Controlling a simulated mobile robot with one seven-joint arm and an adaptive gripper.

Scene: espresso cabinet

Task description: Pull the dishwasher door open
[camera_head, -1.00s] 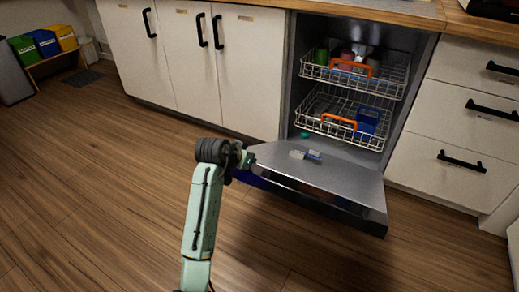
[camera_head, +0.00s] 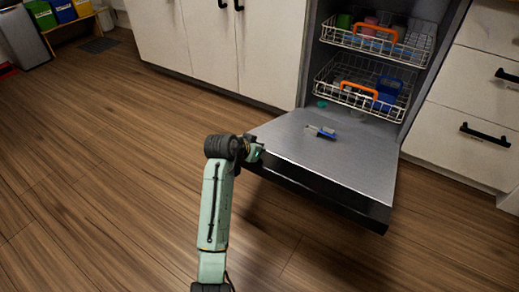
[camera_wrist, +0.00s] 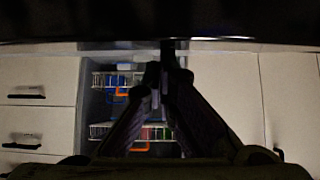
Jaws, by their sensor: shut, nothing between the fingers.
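The dishwasher door (camera_head: 340,158) is folded down, its inner face up and close to level, in the head view. Its dark front edge (camera_head: 318,196) faces the room. My gripper (camera_head: 258,152) is at the left front corner of the door; whether it touches the door cannot be told. In the wrist view the two dark fingers of my gripper (camera_wrist: 160,88) come together at the tips with nothing seen between them. A dark band, likely the door (camera_wrist: 80,22), crosses the top of that view.
The upper rack (camera_head: 410,46) and lower rack (camera_head: 345,95) sit inside the dishwasher with cups and a blue container (camera_head: 388,92). A small blue and grey item (camera_head: 322,131) lies on the door. Drawers (camera_head: 465,110) stand at the right. Wooden floor (camera_head: 110,170) is clear at the left.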

